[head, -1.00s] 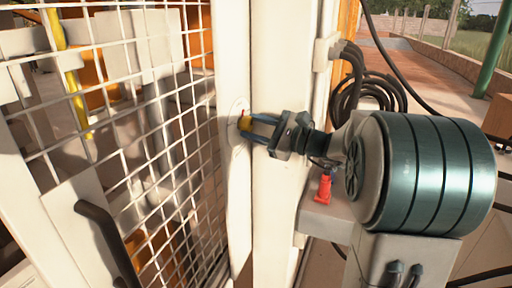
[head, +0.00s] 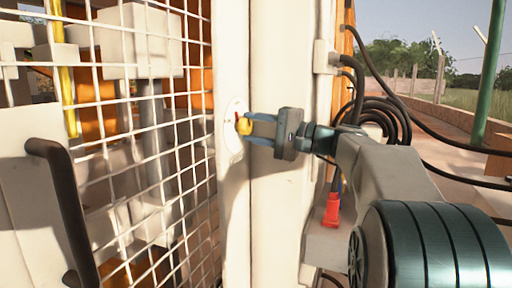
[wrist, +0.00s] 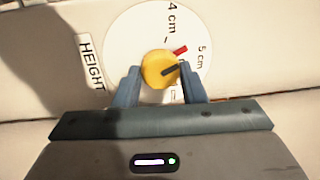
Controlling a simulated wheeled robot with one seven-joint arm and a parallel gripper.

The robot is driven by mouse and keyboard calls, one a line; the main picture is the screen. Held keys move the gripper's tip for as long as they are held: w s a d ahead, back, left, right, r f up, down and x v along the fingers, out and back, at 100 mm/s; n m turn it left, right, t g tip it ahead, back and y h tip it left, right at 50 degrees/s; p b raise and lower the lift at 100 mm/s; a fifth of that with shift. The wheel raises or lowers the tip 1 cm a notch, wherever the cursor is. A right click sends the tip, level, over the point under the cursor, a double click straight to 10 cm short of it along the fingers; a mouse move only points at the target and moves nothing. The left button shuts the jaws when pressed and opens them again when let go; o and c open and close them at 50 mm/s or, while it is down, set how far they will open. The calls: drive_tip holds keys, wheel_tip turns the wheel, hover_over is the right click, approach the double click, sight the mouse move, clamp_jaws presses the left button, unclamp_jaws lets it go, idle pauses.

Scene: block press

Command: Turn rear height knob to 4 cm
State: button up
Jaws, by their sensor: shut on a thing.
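The height knob (head: 243,126) is round and yellow, on a white dial plate (head: 232,146) set in a white post. In the wrist view the knob (wrist: 158,69) sits between the two fingers of my gripper (wrist: 160,68), which is shut on it. A red pointer (wrist: 180,50) sticks out from the knob to the upper right. It lies between the "4 cm" mark (wrist: 173,17) at the top and the "5 cm" mark (wrist: 202,58) at the right. The "HEIGHT" label (wrist: 91,62) is left of the dial. The dial's lower part is hidden by my gripper.
A wire mesh door (head: 165,150) with a dark handle (head: 68,205) stands left of the post. Black cables (head: 378,115) hang behind my arm. A red plug-like part (head: 331,209) sits below my arm, on the grey bracket.

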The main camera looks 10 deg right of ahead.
drive_tip(key=n+b, duration=0.4)
drive_tip(key=n, duration=0.1)
drive_tip(key=shift+f+g+y, duration=0.25)
drive_tip(key=shift+g+y, duration=0.05)
drive_tip(key=shift+g, duration=0.1)
drive_tip(key=shift+r+n+g+b, duration=0.15)
drive_tip(key=shift+n+b, duration=0.7)
drive_tip(key=shift+n, duration=0.2)
drive_tip(key=shift+r+n+g+b, duration=0.1)
drive_tip(key=shift+n+g+b, duration=0.05)
drive_tip(key=shift+n+b, duration=0.8)
drive_tip(key=shift+n, duration=0.3)
drive_tip(key=o, duration=1)
drive_tip(key=shift+r, duration=0.1)
drive_tip(key=shift+d, duration=0.15)
drive_tip(key=p+v, duration=0.2)
drive_tip(key=v, duration=1.1)
drive_tip(key=shift+s+d, duration=0.2)
drive_tip(key=shift+d, duration=0.05)
